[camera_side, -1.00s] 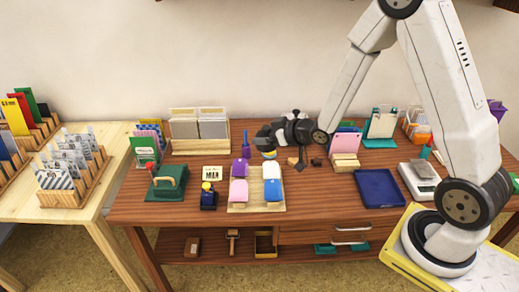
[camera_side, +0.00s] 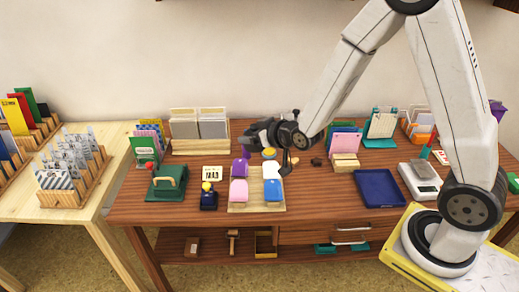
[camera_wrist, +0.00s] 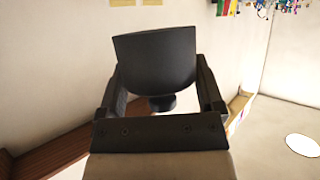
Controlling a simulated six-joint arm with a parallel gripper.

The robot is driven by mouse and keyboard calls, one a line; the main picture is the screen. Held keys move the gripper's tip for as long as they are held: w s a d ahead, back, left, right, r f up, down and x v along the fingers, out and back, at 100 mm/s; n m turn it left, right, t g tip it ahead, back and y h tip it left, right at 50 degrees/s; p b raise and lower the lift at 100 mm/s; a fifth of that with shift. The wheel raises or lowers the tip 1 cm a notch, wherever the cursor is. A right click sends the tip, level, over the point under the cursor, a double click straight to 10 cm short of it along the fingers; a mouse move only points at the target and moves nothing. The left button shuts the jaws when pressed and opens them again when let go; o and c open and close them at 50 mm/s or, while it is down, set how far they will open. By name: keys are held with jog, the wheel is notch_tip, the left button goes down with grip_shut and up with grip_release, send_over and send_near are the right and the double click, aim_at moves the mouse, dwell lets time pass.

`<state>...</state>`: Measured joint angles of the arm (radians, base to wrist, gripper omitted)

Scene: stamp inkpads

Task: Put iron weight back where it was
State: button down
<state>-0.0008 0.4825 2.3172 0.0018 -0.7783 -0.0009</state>
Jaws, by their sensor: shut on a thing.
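My gripper (camera_side: 258,134) is above the back part of the table, behind the inkpads, reaching in from the right. In the wrist view its two fingers are shut on a dark grey block with a curved face, which I take to be the iron weight (camera_wrist: 155,62). A short dark knob shows below the block. In the side view the weight is dark against the dark gripper, and its outline is hard to separate. The gripper appears raised off the tabletop. Inkpads in purple (camera_side: 240,167), pink (camera_side: 239,190), white (camera_side: 271,170) and blue (camera_side: 273,190) lie on a wooden board (camera_side: 257,205).
A yellow-topped item (camera_side: 269,153) stands just below the gripper. Card holders line the back. The tabletop between board and blue tray is mostly clear.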

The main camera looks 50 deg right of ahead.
jog(key=shift+v, duration=2.3)
jog(key=shift+w+d, duration=0.1)
jog(key=s+d+f+m+g+h, duration=0.1)
jog(key=s+d+f+m+h, duration=0.2)
jog(key=d+f, duration=0.4)
jog(key=s+d+f+m+g+h, duration=0.1)
jog(key=s+d+f+m+h, duration=0.2)
jog(key=d+f, duration=0.5)
jog(key=shift+s+d+f+m+h, duration=0.3)
jog(key=shift+d+m+h, duration=0.1)
jog(key=shift+h, duration=0.2)
jog(key=shift+f, duration=0.1)
jog(key=shift+f, duration=2.1)
